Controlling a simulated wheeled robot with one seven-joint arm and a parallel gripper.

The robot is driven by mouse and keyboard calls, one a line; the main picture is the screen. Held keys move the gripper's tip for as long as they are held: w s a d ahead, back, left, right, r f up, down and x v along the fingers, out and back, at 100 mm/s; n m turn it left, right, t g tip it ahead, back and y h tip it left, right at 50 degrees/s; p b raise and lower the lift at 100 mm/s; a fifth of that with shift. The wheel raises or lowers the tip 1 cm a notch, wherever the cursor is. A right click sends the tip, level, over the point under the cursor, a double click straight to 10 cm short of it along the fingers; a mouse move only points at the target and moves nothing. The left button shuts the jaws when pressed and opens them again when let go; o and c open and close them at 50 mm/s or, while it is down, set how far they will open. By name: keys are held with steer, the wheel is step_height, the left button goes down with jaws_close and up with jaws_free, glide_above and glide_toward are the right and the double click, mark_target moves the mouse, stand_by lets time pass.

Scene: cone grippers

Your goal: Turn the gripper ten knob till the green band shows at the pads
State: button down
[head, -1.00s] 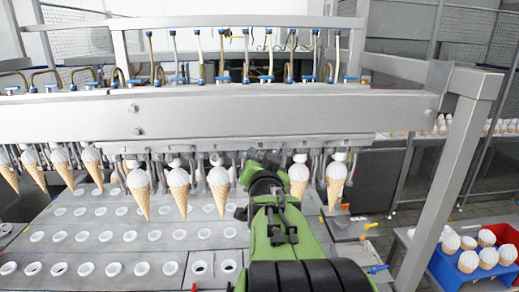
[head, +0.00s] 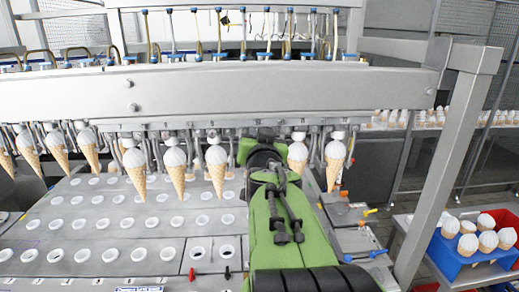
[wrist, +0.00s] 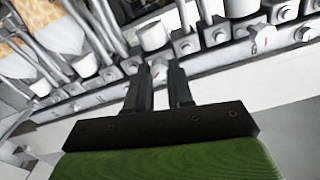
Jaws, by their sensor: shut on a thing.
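In the wrist view, my gripper (wrist: 160,66) has its two black fingers close together at a grey metal rail (wrist: 215,60) carrying a row of knobs. The fingers are shut on a knob, which is mostly hidden between and behind the tips. I cannot make out a green band. Filled cones (head: 216,170) hang on both sides of the wrist.
A wide steel beam (head: 220,92) crosses above the wrist. A slanted steel post (head: 440,180) stands to the right. Below lies a plate with rows of round holes (head: 100,226). A blue crate (head: 452,258) of cones stands at the lower right.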

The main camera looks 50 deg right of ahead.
steer(key=shift+n+b, duration=0.35)
steer(key=shift+n, duration=0.15)
steer(key=c, duration=1)
jaws_free()
steer(key=shift+f, duration=0.1)
